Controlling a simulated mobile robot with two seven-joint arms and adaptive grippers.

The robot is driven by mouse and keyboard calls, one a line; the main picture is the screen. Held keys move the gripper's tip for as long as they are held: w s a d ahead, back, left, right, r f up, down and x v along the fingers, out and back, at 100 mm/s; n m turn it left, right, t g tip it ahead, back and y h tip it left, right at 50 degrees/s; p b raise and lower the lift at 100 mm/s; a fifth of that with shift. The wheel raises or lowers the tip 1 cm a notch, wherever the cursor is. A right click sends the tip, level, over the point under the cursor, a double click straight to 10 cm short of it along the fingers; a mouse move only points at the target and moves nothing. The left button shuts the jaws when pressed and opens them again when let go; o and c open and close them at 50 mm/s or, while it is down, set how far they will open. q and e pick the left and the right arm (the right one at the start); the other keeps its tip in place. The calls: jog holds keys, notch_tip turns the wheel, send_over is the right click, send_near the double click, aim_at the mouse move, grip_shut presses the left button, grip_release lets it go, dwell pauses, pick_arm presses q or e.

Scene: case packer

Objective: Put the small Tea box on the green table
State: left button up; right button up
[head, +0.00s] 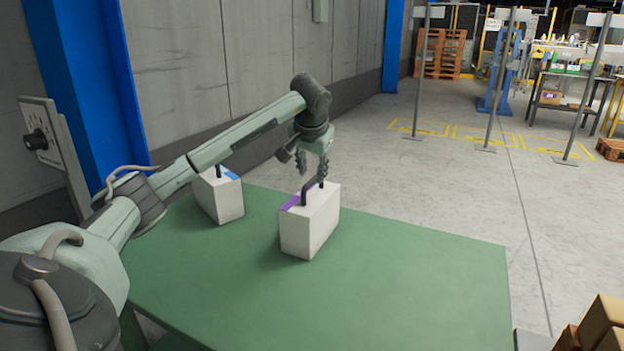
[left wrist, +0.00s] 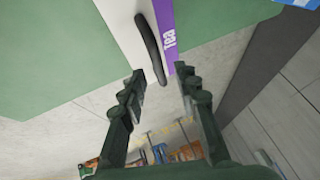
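The Tea box (head: 309,226) is a white box with a purple strip and a dark handle on top. It stands upright on the green table (head: 420,280) in the head view. In the left wrist view the purple label of the Tea box (left wrist: 167,30) reads "Tea", beside its dark curved handle (left wrist: 148,45). My left gripper (head: 313,168) is just above the box, pointing down near the handle. In the left wrist view its two fingers are apart, with the handle's near end between them and no finger visibly closed on it. My right gripper is not in view.
A second white box (head: 222,199) with a blue strip and dark handle stands on the table to the left, behind my left arm. The table's front and right are clear. Brown cartons (head: 602,322) are at the lower right. A grey wall (head: 240,60) runs behind.

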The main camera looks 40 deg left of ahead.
pick_arm(q)
jog(key=v, duration=0.7)
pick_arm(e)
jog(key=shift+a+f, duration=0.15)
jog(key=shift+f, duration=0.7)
pick_arm(q)
jog(key=shift+s, duration=0.1)
